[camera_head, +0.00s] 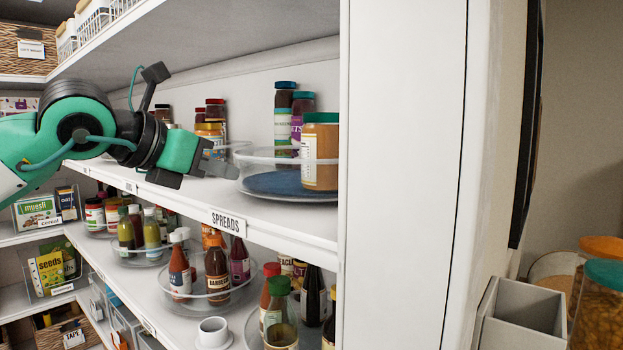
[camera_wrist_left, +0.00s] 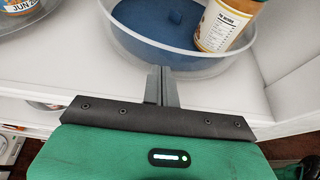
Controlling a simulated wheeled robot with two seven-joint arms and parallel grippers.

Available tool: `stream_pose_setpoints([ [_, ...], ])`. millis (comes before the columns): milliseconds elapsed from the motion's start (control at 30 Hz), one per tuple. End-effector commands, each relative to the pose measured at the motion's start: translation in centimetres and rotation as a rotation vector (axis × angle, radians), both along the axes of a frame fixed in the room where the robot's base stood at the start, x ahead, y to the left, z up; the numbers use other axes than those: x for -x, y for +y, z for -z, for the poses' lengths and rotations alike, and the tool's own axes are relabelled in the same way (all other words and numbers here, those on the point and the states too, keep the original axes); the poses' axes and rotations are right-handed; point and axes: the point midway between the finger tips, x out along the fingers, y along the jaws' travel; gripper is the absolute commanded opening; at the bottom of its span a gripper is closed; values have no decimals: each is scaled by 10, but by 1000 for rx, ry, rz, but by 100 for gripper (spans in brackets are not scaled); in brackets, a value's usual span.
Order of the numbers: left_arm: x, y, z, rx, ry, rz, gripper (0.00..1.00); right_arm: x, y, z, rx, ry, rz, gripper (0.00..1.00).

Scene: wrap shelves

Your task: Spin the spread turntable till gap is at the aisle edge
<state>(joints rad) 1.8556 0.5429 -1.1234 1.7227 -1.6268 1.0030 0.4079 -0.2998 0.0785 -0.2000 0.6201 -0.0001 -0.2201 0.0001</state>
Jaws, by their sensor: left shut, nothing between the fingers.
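The spreads turntable (camera_head: 265,183) is a round tray with a clear rim and a blue floor, on the shelf above the SPREADS label (camera_head: 228,221). A jar with a teal lid (camera_head: 320,150) stands on its right side, with darker jars (camera_head: 283,120) behind. The front-left part of the floor is bare blue.
Another clear turntable with jars (camera_head: 211,125) stands behind my left gripper. A white upright panel (camera_head: 400,170) closes the shelf at right. The lower shelf holds a turntable of sauce bottles (camera_head: 216,270) and a white cup (camera_head: 213,331).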

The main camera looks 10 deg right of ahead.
Motion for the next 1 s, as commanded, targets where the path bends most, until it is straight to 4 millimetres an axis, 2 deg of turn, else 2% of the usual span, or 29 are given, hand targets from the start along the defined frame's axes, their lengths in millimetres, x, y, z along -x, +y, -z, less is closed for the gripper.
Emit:
stream_pose_setpoints([
  [500, -3, -9, 0, 0, 0, 0, 0, 0, -2, 4, 2, 1, -1, 0],
  [1000, 18, -18, 0, -1, -1, 0, 0, 0, -2, 24, 2, 1, -1, 0],
])
